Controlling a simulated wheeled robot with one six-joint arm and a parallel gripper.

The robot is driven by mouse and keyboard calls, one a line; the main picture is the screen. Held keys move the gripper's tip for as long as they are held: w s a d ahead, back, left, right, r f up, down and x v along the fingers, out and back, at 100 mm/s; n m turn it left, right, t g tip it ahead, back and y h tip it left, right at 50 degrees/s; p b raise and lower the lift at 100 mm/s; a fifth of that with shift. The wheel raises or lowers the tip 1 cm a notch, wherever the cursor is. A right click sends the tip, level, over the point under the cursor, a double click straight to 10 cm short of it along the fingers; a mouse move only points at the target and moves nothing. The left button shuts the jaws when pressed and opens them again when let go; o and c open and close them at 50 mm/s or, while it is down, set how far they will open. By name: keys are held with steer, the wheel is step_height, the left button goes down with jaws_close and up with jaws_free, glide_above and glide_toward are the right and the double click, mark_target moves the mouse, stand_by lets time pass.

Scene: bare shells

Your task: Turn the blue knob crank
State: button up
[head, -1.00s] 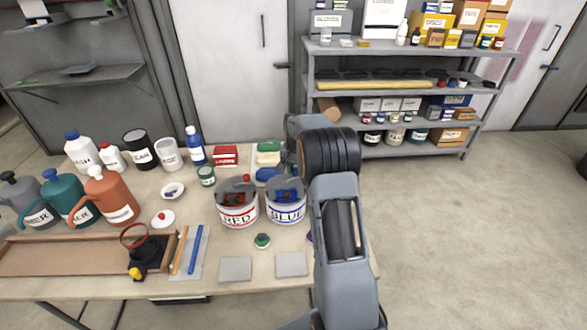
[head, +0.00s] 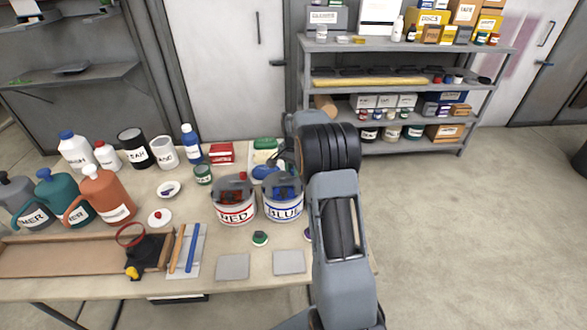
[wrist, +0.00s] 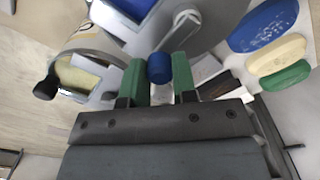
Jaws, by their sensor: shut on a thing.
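The can marked BLUE (head: 284,211) stands upright on the table, just right of the can marked RED (head: 236,214). Its grey lid has an opening showing blue. In the wrist view, the blue knob (wrist: 159,68) sits between the green finger pads of my gripper (wrist: 160,80). My gripper is shut on it, with a pad against each side. A grey lid with a blue-filled opening (wrist: 136,6) lies just beyond the knob. In the head view my arm covers much of the area right of the can, and the grip itself is not clear.
A blue oval (wrist: 263,25), a cream one and a green one lie to the right in the wrist view. A small green-topped jar (head: 260,238) and flat grey squares (head: 233,267) are in front of the cans.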

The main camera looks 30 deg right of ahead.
steer(key=o, duration=0.9)
steer(key=shift+o, duration=0.2)
step_height(320, 180, up, 14)
